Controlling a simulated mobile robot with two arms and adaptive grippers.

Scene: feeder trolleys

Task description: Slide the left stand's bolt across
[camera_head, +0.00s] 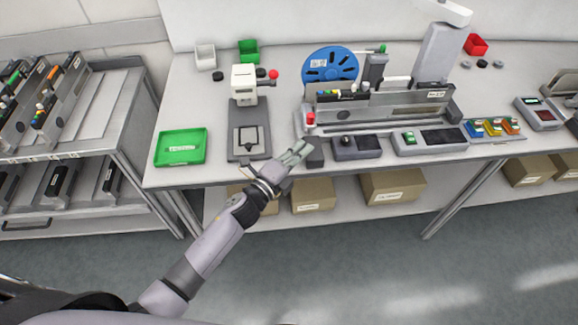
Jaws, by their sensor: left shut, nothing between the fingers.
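A long grey stand (400,124) with a black-and-grey feeder on it sits in the middle of the bench. A red-topped knob (310,120) stands upright at its left end; it may be the bolt, but the bolt's form is too small to tell. My left gripper (302,149) is shut and empty at the bench's front edge, just below and left of that knob and apart from it. A small dark block (315,155) lies just right of its fingertips. My right gripper is not in view.
A dark-based press with a white head (244,84) and a green tray (181,147) are on the left. A blue reel (330,64) stands behind the stand. Grey control boxes (430,140) line its front. A trolley (120,120) stands left of the bench.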

